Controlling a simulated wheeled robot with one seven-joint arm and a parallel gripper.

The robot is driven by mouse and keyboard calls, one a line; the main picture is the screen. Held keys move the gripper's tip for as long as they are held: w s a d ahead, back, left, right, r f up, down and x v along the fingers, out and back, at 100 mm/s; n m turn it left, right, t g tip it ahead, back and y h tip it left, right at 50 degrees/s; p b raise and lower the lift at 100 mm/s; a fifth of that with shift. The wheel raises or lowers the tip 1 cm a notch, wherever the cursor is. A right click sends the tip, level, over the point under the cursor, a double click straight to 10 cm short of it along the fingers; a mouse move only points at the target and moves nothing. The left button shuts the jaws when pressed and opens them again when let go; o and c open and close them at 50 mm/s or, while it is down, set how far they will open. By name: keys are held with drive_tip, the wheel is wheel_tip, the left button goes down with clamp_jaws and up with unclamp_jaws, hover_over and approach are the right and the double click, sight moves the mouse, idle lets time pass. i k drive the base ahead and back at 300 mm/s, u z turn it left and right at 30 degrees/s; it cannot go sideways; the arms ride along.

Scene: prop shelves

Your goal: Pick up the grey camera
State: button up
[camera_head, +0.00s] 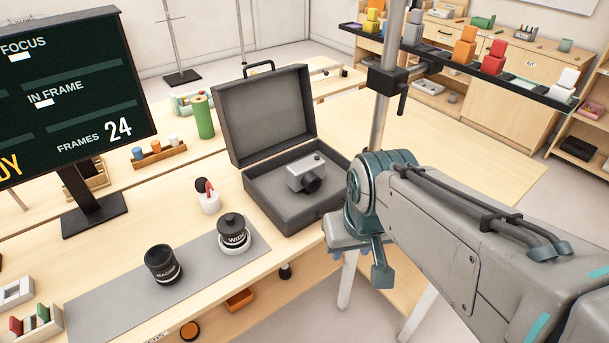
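The grey camera (306,172) lies in the open dark grey case (295,214), its dark round lens facing the front right. The case stands on the wooden table with its lid (264,115) tilted up behind. My gripper (378,264) hangs at the end of my arm, just right of the case and apart from the camera. Its fingers are seen partly and from the side, so I cannot tell how far apart they are. I see nothing held in it.
Two dark lenses, one (163,265) left and one (234,233) right, stand on a grey mat (125,285). A monitor (70,90) is at the left. A metal post (386,120) with a block-laden rail (460,68) rises behind my arm.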

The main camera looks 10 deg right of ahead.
sight(306, 174)
drive_tip(key=z, duration=0.5)
drive_tip(key=i, duration=0.9)
drive_tip(key=u, duration=0.8)
